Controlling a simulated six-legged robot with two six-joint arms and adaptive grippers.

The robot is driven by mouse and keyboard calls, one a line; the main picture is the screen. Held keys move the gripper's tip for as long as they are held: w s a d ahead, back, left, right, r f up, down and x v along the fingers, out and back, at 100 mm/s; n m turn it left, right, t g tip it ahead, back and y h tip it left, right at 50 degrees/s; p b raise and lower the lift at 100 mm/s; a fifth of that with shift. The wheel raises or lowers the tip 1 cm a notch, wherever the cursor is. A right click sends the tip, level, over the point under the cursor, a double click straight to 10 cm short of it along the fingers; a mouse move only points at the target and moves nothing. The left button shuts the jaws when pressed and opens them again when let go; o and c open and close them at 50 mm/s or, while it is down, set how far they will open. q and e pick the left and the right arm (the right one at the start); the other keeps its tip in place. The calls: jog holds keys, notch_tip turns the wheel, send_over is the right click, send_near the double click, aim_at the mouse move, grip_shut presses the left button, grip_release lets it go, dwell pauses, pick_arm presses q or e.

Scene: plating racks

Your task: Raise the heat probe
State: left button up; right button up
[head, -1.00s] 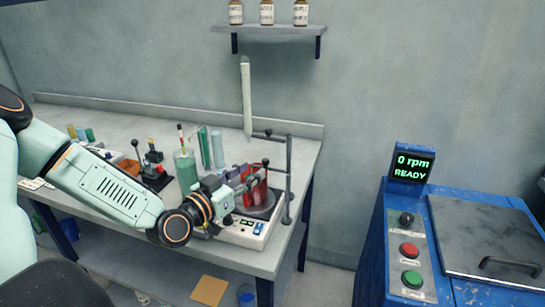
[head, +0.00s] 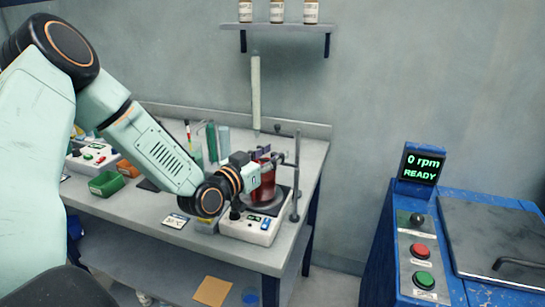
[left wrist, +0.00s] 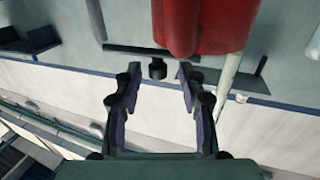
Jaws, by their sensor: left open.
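A metal stand (head: 296,178) rises at the right of the white hotplate (head: 262,229). A black knob (head: 277,128) shows near its top; in the left wrist view a dark knob (left wrist: 157,68) sits between my fingertips. I cannot tell whether these are the same part. A red vessel (head: 266,186) stands on the hotplate, and red (left wrist: 205,25) fills the top of the wrist view. My left gripper (head: 268,158) is at the vessel's upper part, open, fingers (left wrist: 158,88) apart. The heat probe itself is not clearly distinguishable. My right gripper is out of view.
A pale upright rod (head: 256,95) shows behind the hotplate. A blue machine (head: 408,235) reading 0 rpm stands right, across a gap.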

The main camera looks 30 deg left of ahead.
pick_arm(q)
jog(key=shift+w+d+f, duration=0.2)
jog(key=shift+w, duration=0.55)
jog(key=shift+s+a+r, duration=0.15)
jog(key=shift+s+r, duration=0.05)
jog(key=shift+s, duration=0.15)
jog(key=shift+c, duration=1.3)
jog(key=shift+w+f, duration=0.15)
jog(key=shift+w, duration=0.1)
grip_shut()
